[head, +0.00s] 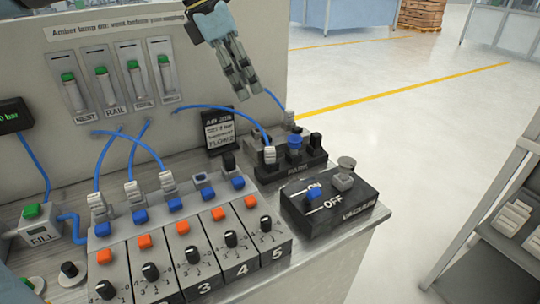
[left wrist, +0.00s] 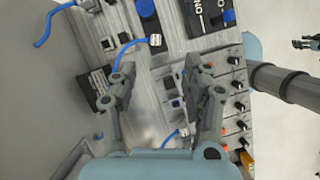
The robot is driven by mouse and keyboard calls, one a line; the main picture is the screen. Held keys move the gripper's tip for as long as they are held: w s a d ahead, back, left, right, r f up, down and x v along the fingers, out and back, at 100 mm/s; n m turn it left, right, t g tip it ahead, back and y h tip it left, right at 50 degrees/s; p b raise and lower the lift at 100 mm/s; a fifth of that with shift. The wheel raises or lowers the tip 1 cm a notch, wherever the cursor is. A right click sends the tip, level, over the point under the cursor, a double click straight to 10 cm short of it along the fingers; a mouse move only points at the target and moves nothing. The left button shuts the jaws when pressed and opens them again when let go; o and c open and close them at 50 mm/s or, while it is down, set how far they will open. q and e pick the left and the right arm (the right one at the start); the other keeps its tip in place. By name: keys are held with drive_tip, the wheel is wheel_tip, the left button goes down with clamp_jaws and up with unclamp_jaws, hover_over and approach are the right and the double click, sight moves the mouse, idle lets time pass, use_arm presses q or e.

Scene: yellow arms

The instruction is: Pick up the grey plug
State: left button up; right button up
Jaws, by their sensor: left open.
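Several light grey plugs on blue hoses are in view, and I cannot tell which one the task names. One grey plug (head: 270,155) stands in the dark block (head: 291,163) at the back right of the bench; a plug also shows in the left wrist view (left wrist: 155,40), beyond the fingertips. Other grey plugs (head: 132,191) stand upright along the back of the numbered modules; one shows low between the fingers in the left wrist view (left wrist: 184,132). My left gripper (head: 244,83) is open and empty, above and behind the dark block.
The ON/OFF box (head: 331,205) stands right of the dark block. A label card (head: 218,130) stands behind the modules. Green-topped holders (head: 103,84) line the back panel. Loose blue hoses (head: 135,150) arch over the bench. A shelf (head: 500,225) is at far right; floor between is clear.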

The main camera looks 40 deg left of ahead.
use_arm(q)
drive_tip(key=b, duration=0.4)
approach(267, 149)
drive_tip(key=b+x, duration=0.2)
drive_tip(key=x, duration=0.3)
drive_tip(key=shift+w+d+f+b, duration=0.1)
drive_tip(key=shift+w+f+b, duration=0.1)
drive_tip(key=shift+b, duration=0.15)
drive_tip(key=x, duration=0.5)
drive_tip(key=shift+c, duration=0.4)
drive_tip(key=c, duration=0.9)
clamp_jaws()
